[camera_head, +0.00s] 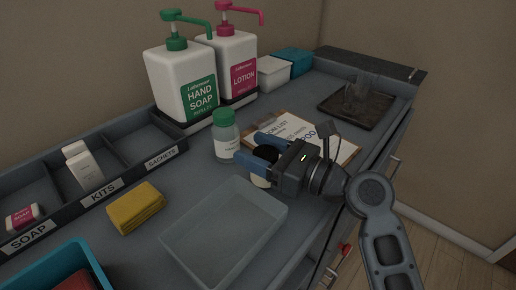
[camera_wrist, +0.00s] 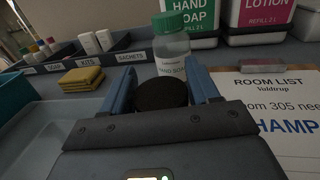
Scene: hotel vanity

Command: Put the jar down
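The jar (camera_head: 259,181) is small and pale with a round black lid. It is between the blue fingers of my gripper (camera_head: 254,148), which appear closed on its sides. In the wrist view the black lid (camera_wrist: 162,94) fills the space between the fingers, and the jar's body is hidden below it. The jar looks upright over the counter, between the clear tray and the clipboard. I cannot tell whether its base touches the counter.
A green-capped bottle (camera_head: 226,137) stands just beyond my fingers. A clear tray (camera_head: 215,240) is in front, a clipboard (camera_head: 290,130) behind to the right. A yellow cloth (camera_head: 136,207) and a labelled organizer (camera_head: 95,197) are left. Pump bottles stand at the back.

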